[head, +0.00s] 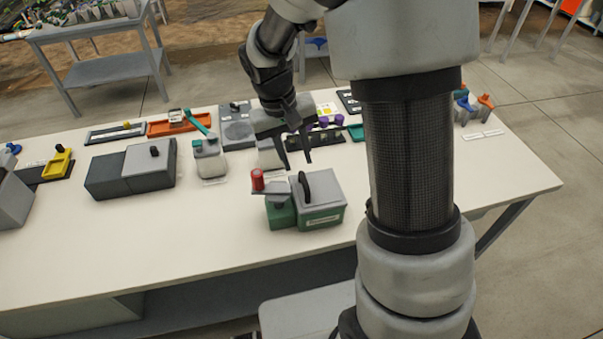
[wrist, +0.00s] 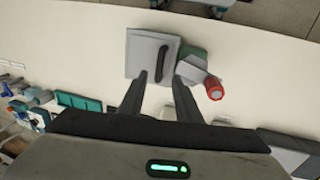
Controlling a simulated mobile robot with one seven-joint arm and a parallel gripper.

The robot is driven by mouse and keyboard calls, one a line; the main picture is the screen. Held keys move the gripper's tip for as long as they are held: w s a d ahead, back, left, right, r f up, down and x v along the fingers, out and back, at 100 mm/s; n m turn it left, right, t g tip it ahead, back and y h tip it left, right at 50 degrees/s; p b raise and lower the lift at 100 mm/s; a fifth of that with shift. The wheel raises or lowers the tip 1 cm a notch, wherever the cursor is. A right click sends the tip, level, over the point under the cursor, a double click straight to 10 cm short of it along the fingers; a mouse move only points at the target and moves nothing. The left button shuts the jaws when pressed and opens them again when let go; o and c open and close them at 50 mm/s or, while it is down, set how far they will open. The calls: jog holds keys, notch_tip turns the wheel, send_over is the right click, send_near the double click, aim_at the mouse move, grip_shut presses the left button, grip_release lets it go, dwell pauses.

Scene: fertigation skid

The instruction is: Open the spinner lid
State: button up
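A green box (head: 320,217) with a pale label on its front stands near the front edge of the table; it seems to be the spinner, but the label is unreadable. Its grey lid (head: 325,187) lies flat on top and carries a black arched handle (head: 304,186). The lid (wrist: 139,50) and handle (wrist: 166,62) also show in the wrist view. My gripper (head: 296,162) is open and empty above and behind the box. In the wrist view its fingertips (wrist: 161,77) point toward the handle, apart from it.
A dark grey box (head: 130,170) stands to the left on the table. The tabletop (head: 180,235) left of the green box is clear.

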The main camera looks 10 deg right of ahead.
aim_at(304, 180)
jog(key=f, duration=0.3)
jog(key=d+f, duration=0.1)
jog(key=f, duration=0.3)
jog(key=shift+d, duration=0.2)
grip_shut()
